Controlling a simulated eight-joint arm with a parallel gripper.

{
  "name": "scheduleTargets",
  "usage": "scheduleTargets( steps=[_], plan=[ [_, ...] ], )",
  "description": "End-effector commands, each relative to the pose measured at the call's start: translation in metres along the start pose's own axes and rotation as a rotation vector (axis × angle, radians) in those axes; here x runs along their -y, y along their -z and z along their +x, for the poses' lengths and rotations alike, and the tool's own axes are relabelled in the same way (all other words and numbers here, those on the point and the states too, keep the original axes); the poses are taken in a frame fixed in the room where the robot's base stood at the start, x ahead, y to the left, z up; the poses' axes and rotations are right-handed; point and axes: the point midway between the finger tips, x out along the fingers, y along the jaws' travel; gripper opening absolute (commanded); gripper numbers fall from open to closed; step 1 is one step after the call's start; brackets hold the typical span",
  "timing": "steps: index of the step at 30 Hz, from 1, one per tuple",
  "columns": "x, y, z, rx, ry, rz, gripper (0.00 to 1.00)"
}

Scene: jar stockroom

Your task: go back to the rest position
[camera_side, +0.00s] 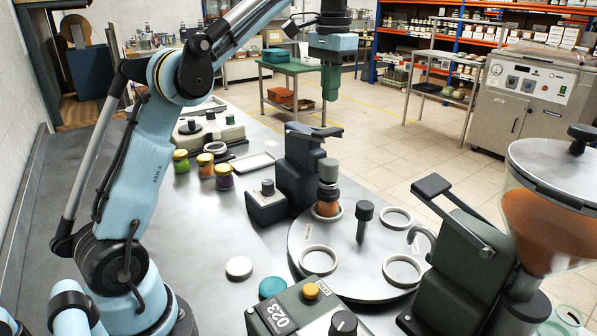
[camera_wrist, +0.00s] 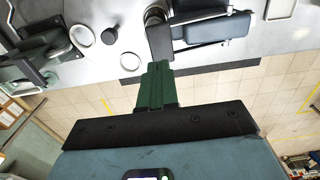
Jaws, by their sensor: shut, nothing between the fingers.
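My gripper (camera_side: 328,95) is at the top middle of the side view, raised high above the work and pointing down. Its green fingers are together, with nothing between them. In the wrist view, the fingers (camera_wrist: 155,80) also show closed and empty, with tiled floor on both sides of them. The dark capping press (camera_side: 302,165) stands below my gripper in the side view, well apart from it. A jar with orange contents (camera_side: 326,209) sits in a white ring under the press's head.
A round turntable (camera_side: 340,268) carries several white rings. An orange-filled hopper (camera_side: 548,220) stands at the right. A white lid (camera_side: 239,268) lies on the metal table. The air around my gripper is clear.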

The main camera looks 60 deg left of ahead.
Motion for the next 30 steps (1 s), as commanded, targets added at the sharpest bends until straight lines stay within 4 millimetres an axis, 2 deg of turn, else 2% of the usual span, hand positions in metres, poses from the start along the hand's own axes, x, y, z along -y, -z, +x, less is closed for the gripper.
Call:
scheduleTargets(
  steps=[8,17,23,30],
  plan=[
    [-0.002,-0.001,-0.001,-0.01,0.002,0.001,0.0],
    [-0.032,-0.02,0.006,-0.146,0.027,0.004,0.0],
    [-0.055,-0.047,0.027,-0.262,0.036,0.003,0.0],
    [-0.081,-0.089,0.071,-0.402,0.033,0.003,0.0]
  ],
)
